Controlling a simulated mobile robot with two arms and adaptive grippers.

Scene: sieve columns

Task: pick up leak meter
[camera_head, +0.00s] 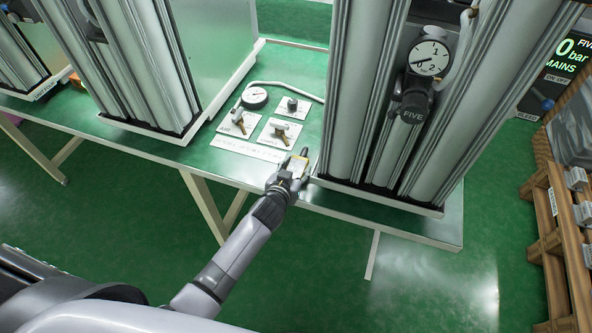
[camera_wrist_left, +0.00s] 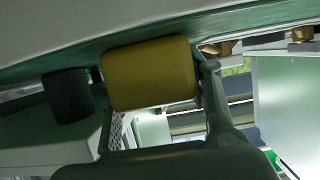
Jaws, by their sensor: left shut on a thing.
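The leak meter appears to be the small yellow block (camera_head: 298,172) at the front edge of the green table (camera_head: 200,165), between the column stands. My left gripper (camera_head: 290,172) is shut on it. In the left wrist view the yellow block (camera_wrist_left: 150,75) fills the space between the fingers. Its face and any display are turned away from view. I cannot tell whether it still touches the table. My right gripper is in neither view.
Several white cards with small fittings (camera_head: 281,131) and a round gauge (camera_head: 255,97) lie behind my gripper. Tall column stands rise on both sides; the right one (camera_head: 345,100) is close. A wooden rack (camera_head: 545,235) stands at far right.

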